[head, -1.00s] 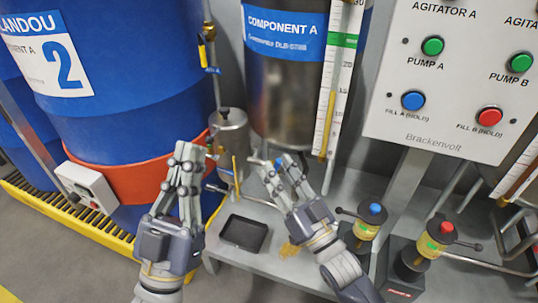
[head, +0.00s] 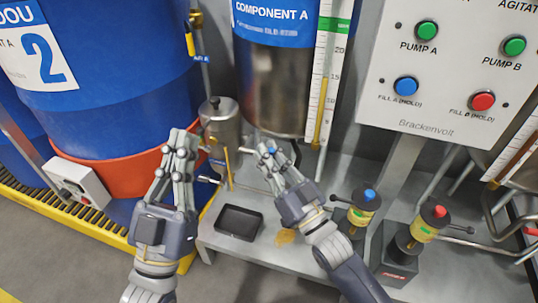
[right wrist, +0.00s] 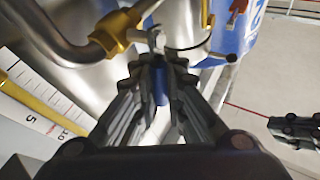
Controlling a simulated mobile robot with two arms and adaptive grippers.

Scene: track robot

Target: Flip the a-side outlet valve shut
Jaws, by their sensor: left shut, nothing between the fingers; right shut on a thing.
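The component A tank (head: 272,90) is a steel cylinder with a blue label. At its lower edge my right gripper (head: 268,158) is shut on a blue valve handle (head: 272,150). In the right wrist view the blue handle (right wrist: 161,88) sits between the fingers, just below a silver valve body (right wrist: 155,40) next to a brass fitting (right wrist: 116,30). The fingers hide most of the handle, so its exact angle is unclear. My left gripper (head: 182,145) is shut and empty, raised in front of the orange band of the blue drum.
A small steel pot (head: 220,122) stands between drum and tank, with a yellow lever (head: 228,168) below it. A black tray (head: 239,222) and a yellowish spill (head: 286,237) are on the grey bench. Blue-topped (head: 366,208) and red-topped (head: 430,225) pumps stand right, under the control panel (head: 445,90).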

